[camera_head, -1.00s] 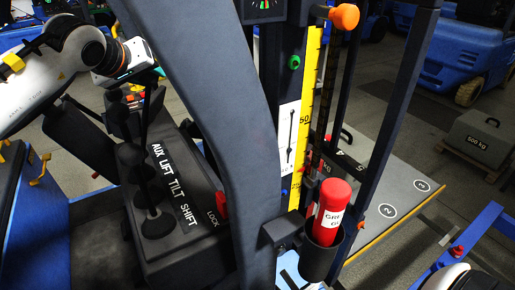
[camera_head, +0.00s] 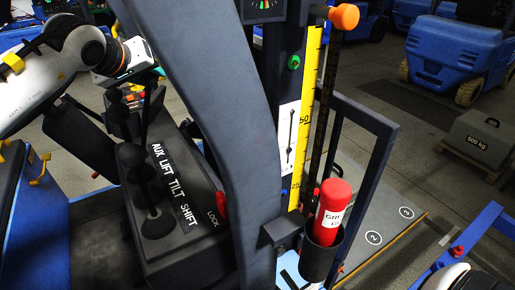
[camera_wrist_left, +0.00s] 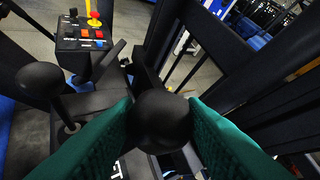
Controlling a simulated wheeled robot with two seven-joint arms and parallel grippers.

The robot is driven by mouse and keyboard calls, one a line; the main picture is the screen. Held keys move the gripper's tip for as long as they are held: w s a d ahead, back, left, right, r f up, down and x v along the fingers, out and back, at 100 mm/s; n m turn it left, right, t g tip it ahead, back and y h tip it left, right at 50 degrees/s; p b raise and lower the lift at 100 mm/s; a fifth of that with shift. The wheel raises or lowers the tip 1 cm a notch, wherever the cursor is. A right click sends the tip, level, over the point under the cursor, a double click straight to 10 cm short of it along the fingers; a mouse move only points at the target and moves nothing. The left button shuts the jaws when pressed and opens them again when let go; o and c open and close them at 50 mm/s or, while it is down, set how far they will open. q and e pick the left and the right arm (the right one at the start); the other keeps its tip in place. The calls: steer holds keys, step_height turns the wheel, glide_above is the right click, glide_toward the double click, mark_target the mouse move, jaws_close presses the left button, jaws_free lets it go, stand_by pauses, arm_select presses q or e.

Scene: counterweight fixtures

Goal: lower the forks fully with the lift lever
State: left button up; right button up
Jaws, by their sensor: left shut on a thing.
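My left gripper (camera_head: 150,80) is at the upper left of the head view, at the top of a dark lever on the lever console (camera_head: 190,255). In the left wrist view its teal fingers are shut on a round black knob (camera_wrist_left: 162,120), taken as that of the lift lever. The lever's base is hidden in that view. The console label strip (camera_head: 172,185) reads AUX, LIFT, TILT, SHIFT. The dark fork carriage frame (camera_head: 362,115) stands low behind the mast. The forks themselves are not clearly seen. My right gripper is out of view.
A yellow height scale (camera_head: 312,90) runs up the mast. A red cylinder (camera_head: 333,195) sits in a black holder beside it. A grey plate (camera_head: 395,210) with numbered circles lies behind. A 500 kg weight (camera_head: 478,138) stands at the right. Another black knob (camera_wrist_left: 40,82) is left of my fingers.

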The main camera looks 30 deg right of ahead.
arm_select(q)
steer(key=shift+d+r, duration=0.1)
steer(key=shift+r, duration=0.25)
steer(key=a, duration=0.5)
steer(key=a+r, duration=0.1)
steer(key=a, duration=0.2)
steer(key=shift+a+b, duration=0.1)
steer(key=shift+b, duration=0.3)
steer(key=shift+c, duration=0.2)
steer(key=o, duration=0.8)
steer(key=shift+s, duration=0.1)
steer(key=shift+o, duration=0.2)
steer(key=shift+a, duration=0.1)
steer(key=b+v, duration=0.1)
steer(key=v, duration=0.9)
steer(key=shift+f, duration=0.1)
